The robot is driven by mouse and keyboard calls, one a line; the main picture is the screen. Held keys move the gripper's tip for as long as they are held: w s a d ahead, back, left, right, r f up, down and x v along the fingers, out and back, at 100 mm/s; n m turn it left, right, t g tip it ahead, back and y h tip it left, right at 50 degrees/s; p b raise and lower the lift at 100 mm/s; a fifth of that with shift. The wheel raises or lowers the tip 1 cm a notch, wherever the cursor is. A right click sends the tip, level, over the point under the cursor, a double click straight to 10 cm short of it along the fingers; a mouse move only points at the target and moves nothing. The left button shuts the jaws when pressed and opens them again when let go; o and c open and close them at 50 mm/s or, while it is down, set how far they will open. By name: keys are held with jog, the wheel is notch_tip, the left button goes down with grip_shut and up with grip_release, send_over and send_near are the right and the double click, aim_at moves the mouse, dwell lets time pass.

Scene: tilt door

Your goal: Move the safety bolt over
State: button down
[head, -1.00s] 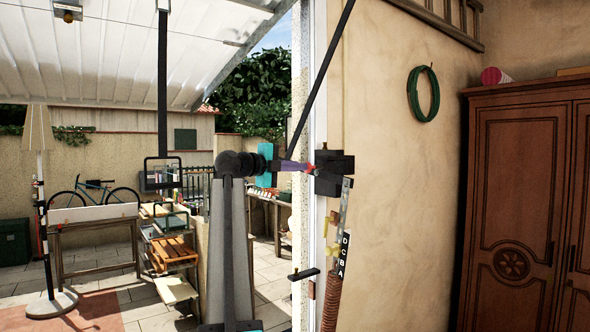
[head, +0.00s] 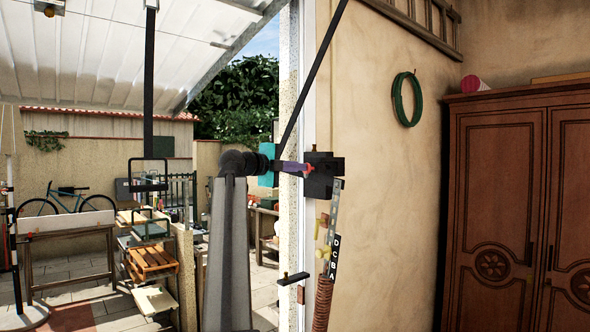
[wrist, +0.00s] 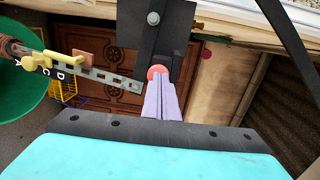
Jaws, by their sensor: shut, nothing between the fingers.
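My gripper (head: 304,169) has purple fingers that are shut, with nothing between them. Its tips are at a small red round knob (wrist: 157,72) on the black bracket (head: 325,182) on the door post. In the wrist view the knob shows just beyond the tips; whether they touch it I cannot tell. The knob may be the safety bolt's end, but the bolt itself is not clear. The dark bracket (wrist: 157,30) with a grey round fastener also fills the upper middle of the wrist view.
A perforated metal strip (head: 334,210) with yellow pegs and a lettered plate (head: 334,258) hangs below the bracket. A small black ledge (head: 293,279) juts from the post. A wooden wardrobe (head: 520,200) stands right.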

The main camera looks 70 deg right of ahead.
jog(key=shift+s, duration=0.1)
jog(key=f+b+v, duration=0.1)
jog(key=b+v, duration=0.4)
jog(key=v, duration=0.9)
jog(key=shift+r, duration=0.4)
